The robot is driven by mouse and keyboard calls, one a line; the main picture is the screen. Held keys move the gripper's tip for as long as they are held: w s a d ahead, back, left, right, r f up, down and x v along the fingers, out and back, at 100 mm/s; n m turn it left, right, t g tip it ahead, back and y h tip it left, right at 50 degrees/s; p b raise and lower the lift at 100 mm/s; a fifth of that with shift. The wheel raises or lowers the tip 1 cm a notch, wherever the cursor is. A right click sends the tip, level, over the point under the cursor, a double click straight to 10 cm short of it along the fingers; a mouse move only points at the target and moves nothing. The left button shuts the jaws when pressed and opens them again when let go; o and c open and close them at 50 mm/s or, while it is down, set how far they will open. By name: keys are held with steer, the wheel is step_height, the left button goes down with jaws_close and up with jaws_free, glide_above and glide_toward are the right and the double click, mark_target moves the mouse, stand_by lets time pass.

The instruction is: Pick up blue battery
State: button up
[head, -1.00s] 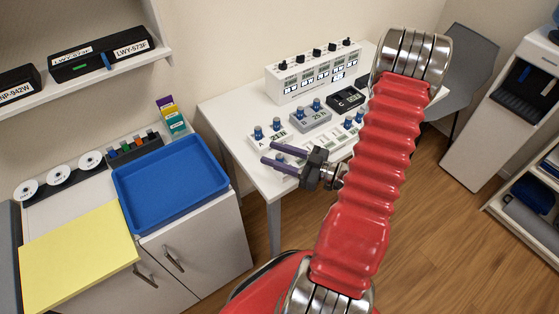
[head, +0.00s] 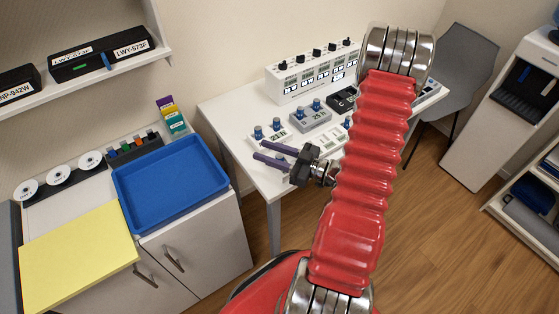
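My gripper (head: 260,150) has two purple fingers that are spread apart with nothing between them. It points left, in front of the left end of the white table (head: 222,103) in the picture. Its height above the table is hard to judge. I cannot make out a blue battery for certain. A dark holder (head: 118,162) behind the blue tray (head: 185,200) carries several small upright coloured pieces, some green and one orange. They are too small to identify.
On the table stand a white device with displays (head: 312,78), a grey 25 h unit (head: 310,119) and other units with blue knobs. A yellow panel (head: 75,258) lies left of the tray. A grey chair (head: 465,65) stands behind. Wooden floor (head: 450,245) is clear at right.

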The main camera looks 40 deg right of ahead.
jaws_close()
steer(key=shift+r, duration=0.1)
stand_by(0.3)
step_height(320, 180, up, 10)
stand_by(0.8)
